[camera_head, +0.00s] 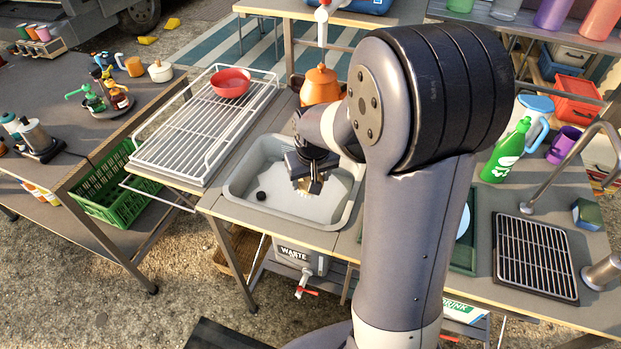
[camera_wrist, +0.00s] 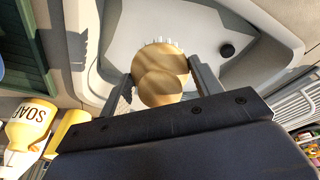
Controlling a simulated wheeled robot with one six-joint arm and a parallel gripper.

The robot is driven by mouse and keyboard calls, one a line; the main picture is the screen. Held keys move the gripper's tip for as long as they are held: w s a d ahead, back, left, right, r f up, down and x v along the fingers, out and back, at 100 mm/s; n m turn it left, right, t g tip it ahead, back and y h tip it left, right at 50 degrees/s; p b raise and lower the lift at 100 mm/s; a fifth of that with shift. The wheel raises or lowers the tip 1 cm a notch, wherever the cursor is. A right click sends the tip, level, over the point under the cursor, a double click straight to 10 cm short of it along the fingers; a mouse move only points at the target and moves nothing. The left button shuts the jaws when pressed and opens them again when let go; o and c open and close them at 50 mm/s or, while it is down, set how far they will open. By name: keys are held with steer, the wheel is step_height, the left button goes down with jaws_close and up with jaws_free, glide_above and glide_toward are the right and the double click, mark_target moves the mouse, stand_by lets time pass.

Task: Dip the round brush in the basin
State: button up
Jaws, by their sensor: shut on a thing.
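The basin (camera_head: 240,190) is a pale grey sink set in the worktop, with a dark round drain plug (camera_head: 261,196) in its floor. My gripper (camera_head: 312,187) is over the basin and points down into it. In the wrist view the fingers are shut on the round brush (camera_wrist: 160,75), a tan wooden head with white bristles showing at its far edge. The basin (camera_wrist: 130,35) lies beyond the brush there. I cannot tell whether the bristles touch the basin floor. My arm hides the basin's right part in the head view.
A white wire rack (camera_head: 190,140) with a red bowl (camera_head: 231,82) stands left of the basin. An orange pot (camera_head: 320,84) is behind it. A green bottle (camera_head: 507,152) and a curved tap (camera_head: 575,165) are to the right. A soap bottle (camera_wrist: 28,125) shows in the wrist view.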

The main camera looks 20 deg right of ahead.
steer(key=shift+w+p+v, duration=0.2)
steer(key=shift+p+v, duration=0.4)
steer(key=shift+v, duration=0.3)
steer(key=shift+w+p+v, duration=0.25)
steer(key=shift+p+v, duration=0.3)
steer(key=shift+v, duration=0.35)
steer(key=shift+w+p+v, duration=0.2)
steer(key=shift+p+v, duration=0.4)
steer(key=shift+v, duration=0.25)
steer(key=shift+r, duration=0.15)
